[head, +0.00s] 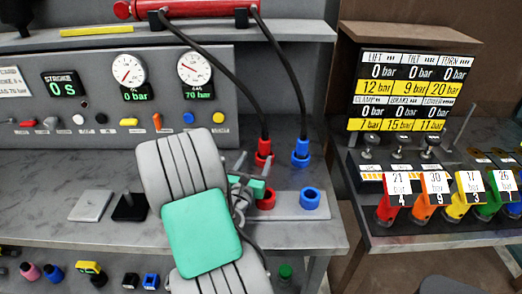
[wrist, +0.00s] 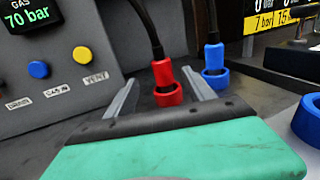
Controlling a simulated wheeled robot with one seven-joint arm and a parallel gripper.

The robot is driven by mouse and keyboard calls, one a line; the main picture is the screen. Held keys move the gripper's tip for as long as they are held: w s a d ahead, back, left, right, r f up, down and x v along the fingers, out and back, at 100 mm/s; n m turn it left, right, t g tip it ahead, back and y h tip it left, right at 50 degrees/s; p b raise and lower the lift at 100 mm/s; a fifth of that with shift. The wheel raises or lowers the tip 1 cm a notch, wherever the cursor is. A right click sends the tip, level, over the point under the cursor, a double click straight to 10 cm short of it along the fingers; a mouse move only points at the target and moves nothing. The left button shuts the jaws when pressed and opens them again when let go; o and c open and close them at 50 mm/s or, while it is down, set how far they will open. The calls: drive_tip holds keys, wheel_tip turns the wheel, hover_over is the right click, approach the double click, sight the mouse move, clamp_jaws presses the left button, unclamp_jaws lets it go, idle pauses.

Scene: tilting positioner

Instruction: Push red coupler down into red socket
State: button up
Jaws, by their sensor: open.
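The red coupler (head: 264,147) is on the end of a black hose and stands roughly upright at the red socket (head: 262,160) at the back of the bench. In the wrist view the red coupler (wrist: 163,74) meets the ring of the red socket (wrist: 168,97); how deep it sits, I cannot tell. My gripper (head: 251,166) is open and empty just in front of it. In the wrist view the fingers of my gripper (wrist: 161,90) spread left and right of the red coupler, with no contact visible. My arm partly hides the bench in the head view.
The blue coupler (head: 302,146) stands in its blue socket (wrist: 215,79) close to the right. A front red socket (head: 267,200) and an empty blue socket (head: 310,198) sit on a plate. The gauge panel (head: 150,90) rises to the left. Hoses hang from above.

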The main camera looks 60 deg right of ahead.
sight(263, 144)
drive_tip(key=p+x, duration=0.3)
drive_tip(key=x, duration=0.7)
drive_tip(key=shift+s+d+r, duration=0.1)
drive_tip(key=shift+d, duration=0.25)
clamp_jaws()
